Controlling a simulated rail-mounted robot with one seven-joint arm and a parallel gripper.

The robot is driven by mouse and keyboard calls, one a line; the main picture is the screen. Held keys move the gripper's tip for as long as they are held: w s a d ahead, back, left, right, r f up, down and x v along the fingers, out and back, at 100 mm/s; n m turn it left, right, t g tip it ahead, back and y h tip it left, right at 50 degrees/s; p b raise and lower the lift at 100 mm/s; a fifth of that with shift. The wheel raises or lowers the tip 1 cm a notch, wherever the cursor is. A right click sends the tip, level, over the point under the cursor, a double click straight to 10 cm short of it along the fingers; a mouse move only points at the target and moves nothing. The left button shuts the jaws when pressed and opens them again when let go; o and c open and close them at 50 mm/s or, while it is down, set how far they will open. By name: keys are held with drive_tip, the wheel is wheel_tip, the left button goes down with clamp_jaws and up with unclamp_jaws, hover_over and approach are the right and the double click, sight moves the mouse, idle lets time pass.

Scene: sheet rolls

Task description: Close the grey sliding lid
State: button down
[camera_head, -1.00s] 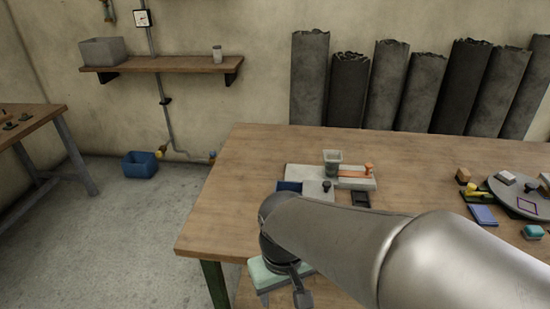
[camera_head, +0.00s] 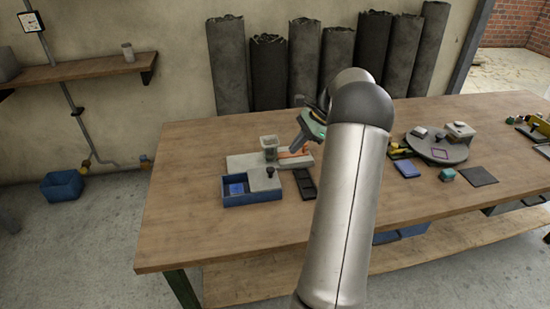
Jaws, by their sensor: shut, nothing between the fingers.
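A blue box (camera_head: 237,200) stands on the wooden table, left of my arm. The grey sliding lid (camera_head: 262,182) with a dark knob (camera_head: 270,171) covers its right part. The left part of the box is open, and a blue object (camera_head: 236,189) shows inside.
Behind the box is a pale slab (camera_head: 240,161) with a grey-green cup (camera_head: 269,144) and an orange handle (camera_head: 297,153). A dark tray (camera_head: 305,185) lies right of the box. A round turntable (camera_head: 436,148) stands further right. The table's left end is clear.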

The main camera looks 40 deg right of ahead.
drive_tip(key=s+d+f+m+t, duration=0.1)
drive_tip(key=s+d+m, duration=0.15)
drive_tip(key=d, duration=0.45)
drive_tip(key=w+a+f+p, duration=0.2)
drive_tip(key=w+a+f, duration=0.4)
drive_tip(key=a+f, duration=0.2)
drive_tip(key=shift+w+a+f, duration=0.25)
drive_tip(key=shift+w+a, duration=0.1)
drive_tip(key=shift+a, duration=0.05)
